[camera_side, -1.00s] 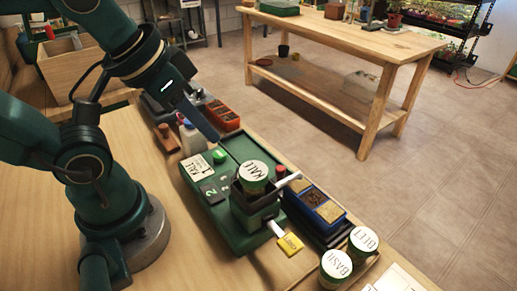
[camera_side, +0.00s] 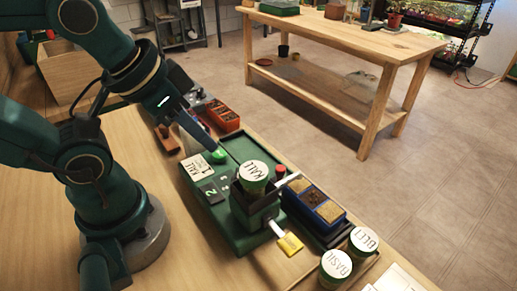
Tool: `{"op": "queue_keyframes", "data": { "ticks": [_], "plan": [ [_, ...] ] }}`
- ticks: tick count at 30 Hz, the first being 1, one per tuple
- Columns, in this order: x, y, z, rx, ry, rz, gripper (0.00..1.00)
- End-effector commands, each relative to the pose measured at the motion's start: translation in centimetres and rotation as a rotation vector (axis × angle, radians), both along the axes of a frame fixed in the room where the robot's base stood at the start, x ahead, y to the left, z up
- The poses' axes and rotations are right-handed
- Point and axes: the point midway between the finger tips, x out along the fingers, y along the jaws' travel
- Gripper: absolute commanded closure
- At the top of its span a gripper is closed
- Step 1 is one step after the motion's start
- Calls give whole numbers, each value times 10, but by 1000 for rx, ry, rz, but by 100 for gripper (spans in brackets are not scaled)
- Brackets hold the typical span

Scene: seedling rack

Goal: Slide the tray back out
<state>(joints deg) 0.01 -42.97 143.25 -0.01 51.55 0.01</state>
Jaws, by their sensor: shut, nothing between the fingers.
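The blue tray (camera_side: 327,212) holds several soil-filled cells and sits on a dark base at the right of the green machine (camera_side: 220,228). A white bar reaches toward the tray's left end from beside the can labelled KALE (camera_side: 253,171). My gripper (camera_side: 230,157) is shut and empty. It points down to the right above the back of the machine, near the green button (camera_side: 219,156) and left of the KALE can. Its fingertips are thin and dark, and I cannot tell whether they touch anything.
A red knob (camera_side: 280,171) stands behind the white bar. A yellow tag (camera_side: 290,243) sticks out at the machine's front. BASIL (camera_side: 336,264) and BEET (camera_side: 363,240) cans stand at the front right. The wooden tabletop at front left is clear.

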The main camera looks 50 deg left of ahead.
Motion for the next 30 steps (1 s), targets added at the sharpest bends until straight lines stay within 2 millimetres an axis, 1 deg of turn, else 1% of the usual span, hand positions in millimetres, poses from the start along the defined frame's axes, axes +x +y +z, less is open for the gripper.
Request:
{"op": "queue_keyframes", "data": {
  "ticks": [3, 4, 5, 6, 7, 9, 11, 15, 20, 23, 26, 30],
  "plan": [
    [0, 0, 0, 0, 0, 0, 100],
    [0, 0, 0, 0, 0, 0, 92],
    [0, 0, 0, 0, 0, -1, 81],
    [0, 0, 0, 4, 0, -8, 66],
    [0, 0, 0, 9, 2, -17, 60],
    [0, 0, 1, 29, 2, -55, 60],
    [5, 0, 11, 58, -15, -106, 60],
    [25, -1, 27, 125, 10, -240, 60],
    [52, -3, 34, 180, 72, -381, 60],
    [73, -4, 32, 208, 124, -472, 60],
    [93, -7, 25, 227, 180, -559, 60],
    [121, -10, 4, 238, 262, -667, 60]
  ]
}}
